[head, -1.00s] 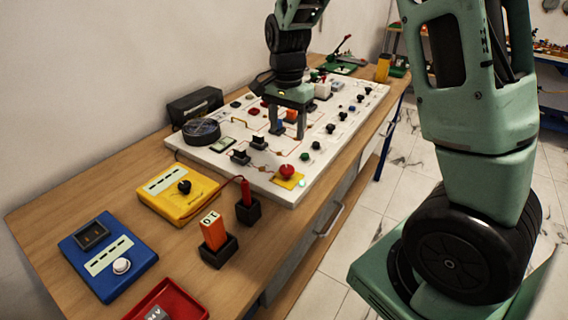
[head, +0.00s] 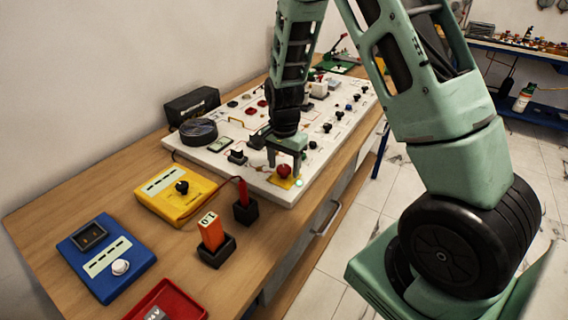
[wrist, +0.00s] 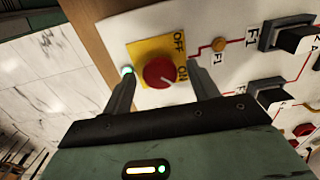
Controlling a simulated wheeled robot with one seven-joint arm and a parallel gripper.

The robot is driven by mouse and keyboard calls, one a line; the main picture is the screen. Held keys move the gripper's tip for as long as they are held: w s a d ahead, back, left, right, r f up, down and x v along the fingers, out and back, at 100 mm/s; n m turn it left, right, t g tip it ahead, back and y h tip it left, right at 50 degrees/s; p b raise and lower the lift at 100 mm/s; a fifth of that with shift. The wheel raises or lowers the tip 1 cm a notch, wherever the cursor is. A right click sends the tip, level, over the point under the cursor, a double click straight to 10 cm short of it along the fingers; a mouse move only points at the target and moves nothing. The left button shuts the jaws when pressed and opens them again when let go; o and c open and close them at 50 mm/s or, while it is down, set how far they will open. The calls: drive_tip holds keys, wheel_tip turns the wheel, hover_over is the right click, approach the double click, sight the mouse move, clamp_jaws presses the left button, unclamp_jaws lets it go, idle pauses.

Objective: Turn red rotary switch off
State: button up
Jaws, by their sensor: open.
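The red rotary switch (wrist: 159,73) sits on a yellow plate (wrist: 143,50) marked OFF and ON, at the near corner of the white panel. In the wrist view a mark on the knob's edge lies toward the ON label, and a green lamp (wrist: 127,71) glows beside the plate. In the head view the red switch (head: 284,171) shows just under my gripper (head: 285,166). My gripper is open, and in the wrist view its fingers (wrist: 162,80) stand on either side of the knob. I cannot tell whether they touch it.
The white panel (head: 222,163) carries several other switches and knobs behind my gripper. A yellow box (head: 160,207), a blue box (head: 128,268), an orange meter (head: 211,230) in a black holder and a red tray (head: 185,292) stand on the wooden bench nearer the camera.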

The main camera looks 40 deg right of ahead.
drive_tip(key=c, duration=1)
drive_tip(key=shift+n, duration=0.4)
drive_tip(key=n, duration=0.8)
drive_tip(key=shift+r+n, duration=0.1)
drive_tip(key=shift+n, duration=0.2)
drive_tip(key=n+p, duration=0.1)
drive_tip(key=n, duration=0.3)
drive_tip(key=shift+n+p, duration=0.4)
drive_tip(key=shift+n, duration=1.8)
